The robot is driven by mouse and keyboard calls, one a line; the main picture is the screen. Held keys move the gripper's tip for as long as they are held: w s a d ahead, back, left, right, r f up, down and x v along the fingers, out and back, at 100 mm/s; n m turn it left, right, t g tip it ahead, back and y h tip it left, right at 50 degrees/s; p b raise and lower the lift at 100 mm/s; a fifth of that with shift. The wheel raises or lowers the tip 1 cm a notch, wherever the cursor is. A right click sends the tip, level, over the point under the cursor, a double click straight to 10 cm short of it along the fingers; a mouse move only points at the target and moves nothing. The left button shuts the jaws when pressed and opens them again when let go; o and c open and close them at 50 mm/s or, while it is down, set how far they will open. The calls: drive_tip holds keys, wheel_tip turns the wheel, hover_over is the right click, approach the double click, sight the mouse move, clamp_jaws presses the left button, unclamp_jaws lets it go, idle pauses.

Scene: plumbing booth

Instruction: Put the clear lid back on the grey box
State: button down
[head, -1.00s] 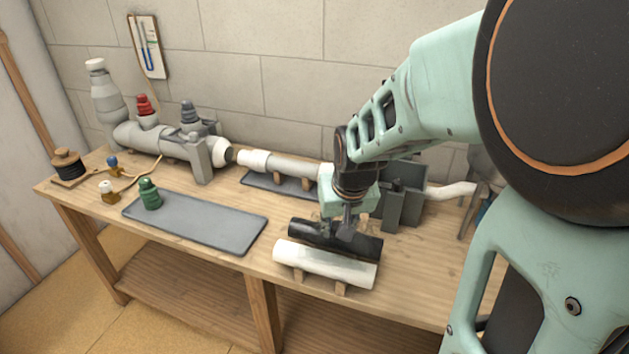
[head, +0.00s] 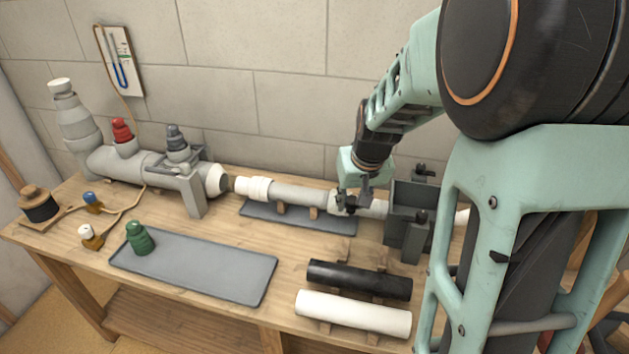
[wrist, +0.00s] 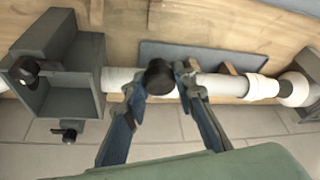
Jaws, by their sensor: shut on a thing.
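The grey box (head: 405,208) stands open-topped at the back right of the bench, with pipe meeting its sides. It also shows at the left of the wrist view (wrist: 62,77), with a black clamp knob at its front and back. My gripper (head: 350,200) is over the white pipe, just left of the box in the head view. In the wrist view its fingers (wrist: 167,78) are closed around a dark round knob (wrist: 159,75). I cannot make out the clear lid's outline; whether the knob belongs to it is not shown.
A black pipe (head: 358,279) and a white pipe (head: 352,313) lie on supports in front of the box. A grey mat (head: 200,265) with a green fitting (head: 139,238) is at the front left. A pipe run (head: 295,194) lines the back.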

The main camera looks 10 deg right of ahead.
drive_tip(key=w+d+r+p, duration=0.2)
drive_tip(key=d+r+p, duration=0.2)
drive_tip(key=d, duration=0.6)
drive_tip(key=w+d+r+p, duration=0.2)
drive_tip(key=d+r+p, duration=0.25)
drive_tip(key=d, duration=0.55)
wheel_tip(320, 180, down, 9)
drive_tip(key=b, duration=0.6)
drive_tip(key=shift+d+f, duration=0.2)
drive_tip(key=shift+f+b, duration=0.45)
drive_tip(key=shift+b, duration=0.35)
drive_tip(key=c, duration=1.5)
unclamp_jaws()
